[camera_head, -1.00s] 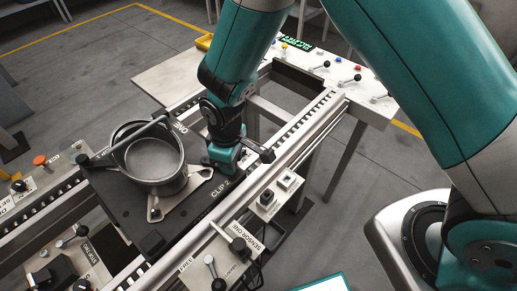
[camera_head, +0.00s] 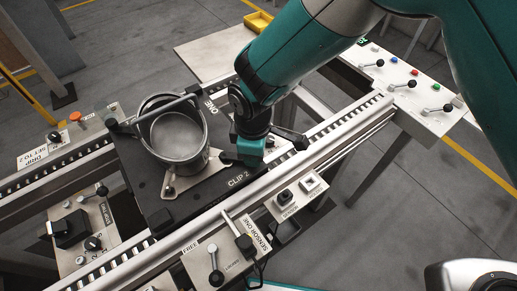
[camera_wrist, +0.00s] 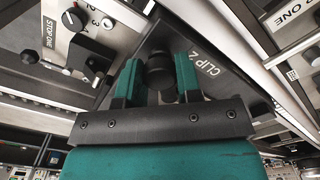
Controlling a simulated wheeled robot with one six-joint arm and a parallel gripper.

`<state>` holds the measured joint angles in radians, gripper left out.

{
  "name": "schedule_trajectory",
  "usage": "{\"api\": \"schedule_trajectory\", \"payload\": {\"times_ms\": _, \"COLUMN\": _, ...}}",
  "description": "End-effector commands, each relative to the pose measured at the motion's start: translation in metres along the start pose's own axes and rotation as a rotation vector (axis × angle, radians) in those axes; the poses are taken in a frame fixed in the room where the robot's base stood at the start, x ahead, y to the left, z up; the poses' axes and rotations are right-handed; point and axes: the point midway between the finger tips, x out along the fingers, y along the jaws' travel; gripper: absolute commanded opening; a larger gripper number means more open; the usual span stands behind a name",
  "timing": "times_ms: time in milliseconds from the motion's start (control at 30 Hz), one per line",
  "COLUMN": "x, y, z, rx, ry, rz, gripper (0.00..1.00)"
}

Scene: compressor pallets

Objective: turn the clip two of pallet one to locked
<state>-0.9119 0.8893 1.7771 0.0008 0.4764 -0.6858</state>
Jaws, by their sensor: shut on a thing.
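Pallet one (camera_head: 140,188) is a dark plate on the conveyor, carrying a round metal compressor housing (camera_head: 178,140) with a bar over its top. The "CLIP 2" label (camera_head: 238,181) is on the pallet's near right edge. My teal gripper (camera_head: 245,158) is down at the pallet beside this label. In the wrist view, my gripper's two teal fingers (camera_wrist: 158,85) are shut on the dark round knob of clip two (camera_wrist: 160,66). The label also shows there at right. The clip's arm is mostly hidden, so its turn angle cannot be told.
The conveyor rail (camera_head: 330,135) runs along the pallet's near right side. A sensor one panel (camera_head: 235,252) with a lever stands in front. A stop one panel (camera_head: 82,235) is at left. A control table (camera_head: 420,95) with levers is at right.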

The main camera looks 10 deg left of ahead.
Motion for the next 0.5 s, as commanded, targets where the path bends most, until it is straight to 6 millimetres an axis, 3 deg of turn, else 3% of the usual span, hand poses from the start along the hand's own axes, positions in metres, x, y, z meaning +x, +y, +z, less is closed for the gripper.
{"api": "schedule_trajectory", "payload": {"times_ms": 167, "x": -0.0008, "y": 0.0004, "z": -0.0011, "rx": 0.000, "ry": 0.005, "rz": 0.001, "gripper": 0.00}}
{"api": "schedule_trajectory", "payload": {"times_ms": 200, "x": -0.0008, "y": 0.0005, "z": -0.0011, "rx": 0.001, "ry": 0.005, "rz": 0.001, "gripper": 0.37}}
{"api": "schedule_trajectory", "payload": {"times_ms": 300, "x": -0.0006, "y": 0.0006, "z": -0.0008, "rx": 0.001, "ry": 0.004, "rz": 0.001, "gripper": 0.58}}
{"api": "schedule_trajectory", "payload": {"times_ms": 500, "x": -0.0003, "y": 0.0005, "z": -0.0002, "rx": 0.002, "ry": 0.003, "rz": 0.000, "gripper": 0.58}}
